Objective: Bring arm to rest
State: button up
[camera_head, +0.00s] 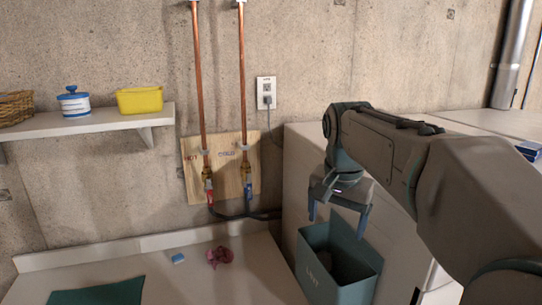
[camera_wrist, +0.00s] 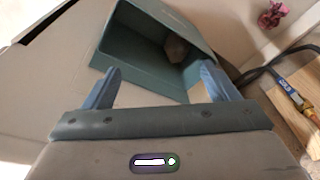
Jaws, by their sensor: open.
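My gripper (camera_head: 338,212) hangs at the end of my arm, pointing down, above and at the near side of a teal bin (camera_head: 327,277) marked "LINT". Its two blue fingers are spread apart with nothing between them. In the wrist view, my gripper (camera_wrist: 160,85) shows open fingers with the teal bin (camera_wrist: 125,50) beyond them. A brownish lump (camera_wrist: 177,48) lies inside the bin. My arm reaches in from the right side of the head view.
A white machine (camera_head: 300,170) stands behind the bin. Copper pipes (camera_head: 199,80) with valves run down the wall. A shelf (camera_head: 95,122) holds a yellow tub (camera_head: 139,100) and a blue-lidded jar (camera_head: 73,102). The counter (camera_head: 140,262) bears a crumpled pink cloth (camera_head: 219,257) and a blue block (camera_head: 177,258).

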jog(key=s+d+f+n+t, duration=0.1)
jog(key=s+f+n, duration=0.5)
jog(key=s+f, duration=0.7)
jog(key=s, duration=0.3)
jog(key=shift+s+f+n, duration=0.3)
jog(key=shift+s+f, duration=0.05)
jog(key=shift+s, duration=0.05)
